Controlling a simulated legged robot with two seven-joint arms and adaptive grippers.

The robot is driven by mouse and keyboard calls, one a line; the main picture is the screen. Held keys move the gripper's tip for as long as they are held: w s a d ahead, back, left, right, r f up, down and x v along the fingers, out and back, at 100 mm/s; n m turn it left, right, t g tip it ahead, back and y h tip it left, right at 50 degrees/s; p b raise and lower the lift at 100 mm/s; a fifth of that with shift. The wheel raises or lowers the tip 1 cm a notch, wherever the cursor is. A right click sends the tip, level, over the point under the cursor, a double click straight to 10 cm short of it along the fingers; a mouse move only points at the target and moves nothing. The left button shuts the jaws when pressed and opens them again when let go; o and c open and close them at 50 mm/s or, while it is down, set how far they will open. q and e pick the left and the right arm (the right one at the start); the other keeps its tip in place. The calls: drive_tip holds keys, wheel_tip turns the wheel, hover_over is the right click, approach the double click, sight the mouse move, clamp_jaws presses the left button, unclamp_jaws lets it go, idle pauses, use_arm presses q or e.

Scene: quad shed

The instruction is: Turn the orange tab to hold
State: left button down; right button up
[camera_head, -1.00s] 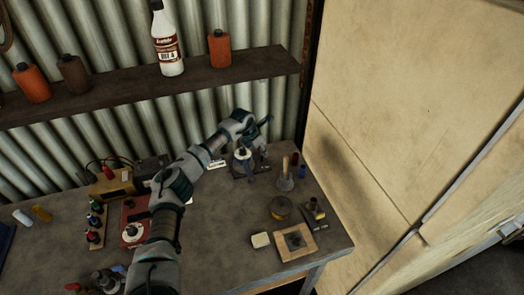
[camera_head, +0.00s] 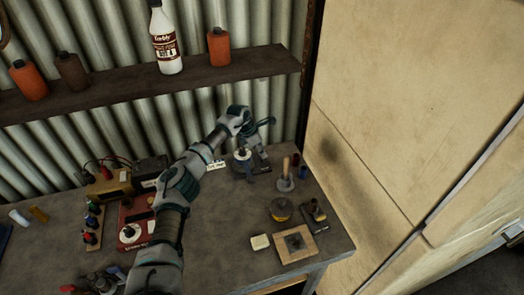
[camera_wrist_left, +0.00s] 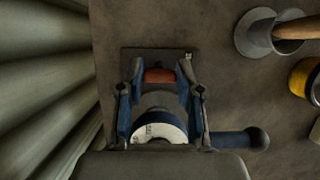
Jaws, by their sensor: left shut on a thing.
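The orange tab (camera_wrist_left: 159,76) shows in the left wrist view on a small device with a dark base plate (camera_wrist_left: 131,54). A white lettered ring (camera_wrist_left: 160,132) and a blue knobbed lever (camera_wrist_left: 240,139) show nearer the camera. My left gripper (camera_wrist_left: 161,70) has its fingertips on either side of the tab, shut on it. In the head view my left gripper (camera_head: 256,150) reaches down over the device (camera_head: 243,155) near the wall; the tab cannot be made out there. The lettering is too small to read. My right gripper is in neither view.
A grey holder with a wooden handle (camera_head: 286,172) stands right of the device. A red box (camera_head: 136,216) is left.

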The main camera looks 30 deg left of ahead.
use_arm(q)
drive_tip(key=shift+a, duration=0.15)
drive_tip(key=c, duration=0.8)
unclamp_jaws()
drive_tip(key=shift+a, duration=0.1)
drive_tip(key=shift+o, duration=0.2)
drive_tip(key=v, duration=1.1)
drive_tip(key=shift+s+a+r, duration=0.2)
drive_tip(key=shift+r, duration=0.1)
